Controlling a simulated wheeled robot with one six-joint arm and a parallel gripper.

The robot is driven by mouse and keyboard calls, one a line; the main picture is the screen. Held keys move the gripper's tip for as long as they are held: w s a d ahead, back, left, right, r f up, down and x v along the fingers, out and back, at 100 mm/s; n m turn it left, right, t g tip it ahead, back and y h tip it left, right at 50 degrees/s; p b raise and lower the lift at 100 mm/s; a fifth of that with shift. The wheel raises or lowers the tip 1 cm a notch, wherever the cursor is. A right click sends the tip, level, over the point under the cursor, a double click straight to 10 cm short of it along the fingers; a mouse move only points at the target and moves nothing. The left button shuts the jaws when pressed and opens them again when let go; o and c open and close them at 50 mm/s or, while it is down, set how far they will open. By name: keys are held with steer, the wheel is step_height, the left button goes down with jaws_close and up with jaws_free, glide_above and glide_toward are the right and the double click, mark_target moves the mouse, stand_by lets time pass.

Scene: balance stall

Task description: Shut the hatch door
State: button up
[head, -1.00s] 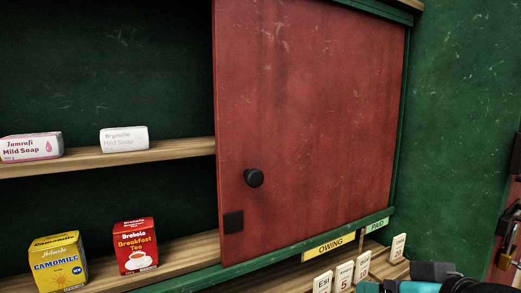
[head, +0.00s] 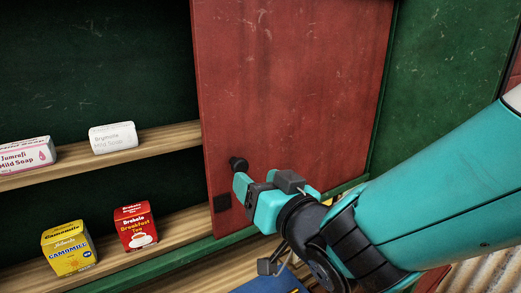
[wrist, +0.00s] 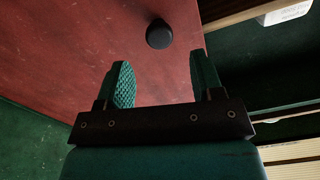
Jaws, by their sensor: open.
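The hatch door is a red panel (head: 290,80) with a round black knob (head: 238,163) near its lower left side. It covers the right part of the hatch, and the left part stands open on shelves. My teal gripper (head: 252,186) is in front of the door, just below and right of the knob in the head view. In the wrist view, the knob (wrist: 160,34) lies beyond the two spread fingertips (wrist: 160,72), roughly between their lines. The gripper is open and empty, and seems apart from the knob.
In the opening, two soap boxes (head: 113,138) lie on the upper shelf (head: 70,158). A yellow camomile box (head: 69,249) and a red tea box (head: 136,227) stand on the lower shelf. A green wall (head: 440,80) is at the right.

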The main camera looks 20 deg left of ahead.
mark_target(242, 168)
steer(key=p+x, duration=0.2)
steer(key=x, duration=0.5)
steer(key=shift+w, duration=0.1)
